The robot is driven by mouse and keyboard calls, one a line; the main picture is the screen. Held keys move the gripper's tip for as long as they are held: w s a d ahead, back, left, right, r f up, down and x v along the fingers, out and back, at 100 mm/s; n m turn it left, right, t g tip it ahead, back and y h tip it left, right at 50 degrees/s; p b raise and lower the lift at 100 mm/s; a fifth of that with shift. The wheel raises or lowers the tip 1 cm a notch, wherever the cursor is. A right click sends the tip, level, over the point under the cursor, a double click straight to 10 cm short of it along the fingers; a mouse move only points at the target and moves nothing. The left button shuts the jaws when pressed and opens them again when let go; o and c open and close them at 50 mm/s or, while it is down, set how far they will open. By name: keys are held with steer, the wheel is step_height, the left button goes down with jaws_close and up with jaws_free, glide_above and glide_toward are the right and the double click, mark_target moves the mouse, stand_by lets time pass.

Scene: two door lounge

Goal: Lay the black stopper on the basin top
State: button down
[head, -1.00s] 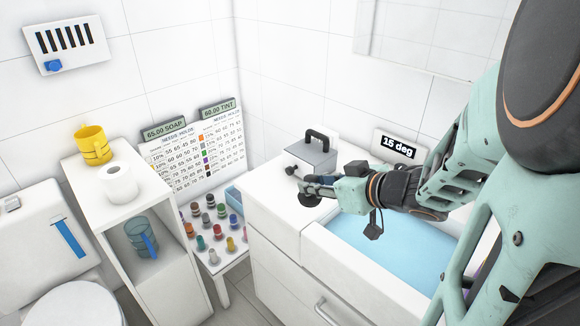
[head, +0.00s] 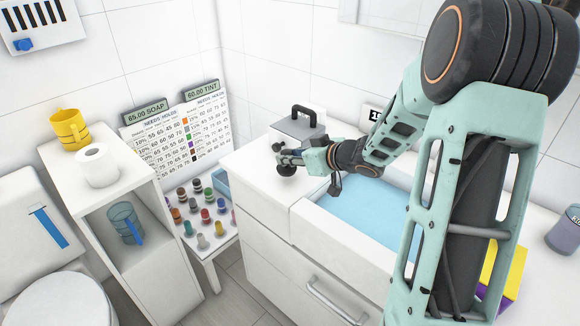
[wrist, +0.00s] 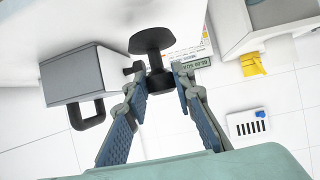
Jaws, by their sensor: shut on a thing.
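The black stopper (head: 287,170) has a round disc and a short stem. It is at the left part of the white basin top (head: 262,172), in front of the grey box. My gripper (head: 287,157) is shut on its stem. In the wrist view the stopper (wrist: 152,42) shows its disc beyond the fingertips of my gripper (wrist: 160,78), facing the white surface. I cannot tell whether the disc touches the top. The basin (head: 365,215) holds blue water to the right, partly hidden by my arm.
A grey box (head: 300,130) with a black handle stands just behind the stopper. A low white stand (head: 210,247) with several coloured bottles is at left. A white shelf (head: 90,185) carries a yellow mug (head: 68,128) and a paper roll (head: 96,165). A grey cup (head: 563,235) is far right.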

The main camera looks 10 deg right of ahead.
mark_target(290, 170)
steer(key=shift+f, duration=1.3)
steer(key=shift+s, duration=0.1)
steer(key=shift+f+b, duration=0.2)
steer(key=shift+b, duration=0.1)
steer(key=c, duration=1.6)
jaws_free()
steer(key=shift+r, duration=0.1)
steer(key=shift+s+d+r, duration=0.1)
steer(key=shift+d+r, duration=0.05)
steer(key=shift+r, duration=0.05)
steer(key=p+v, duration=0.3)
steer(key=v, duration=0.8)
steer(key=shift+s+d, duration=0.1)
steer(key=shift+s, duration=0.25)
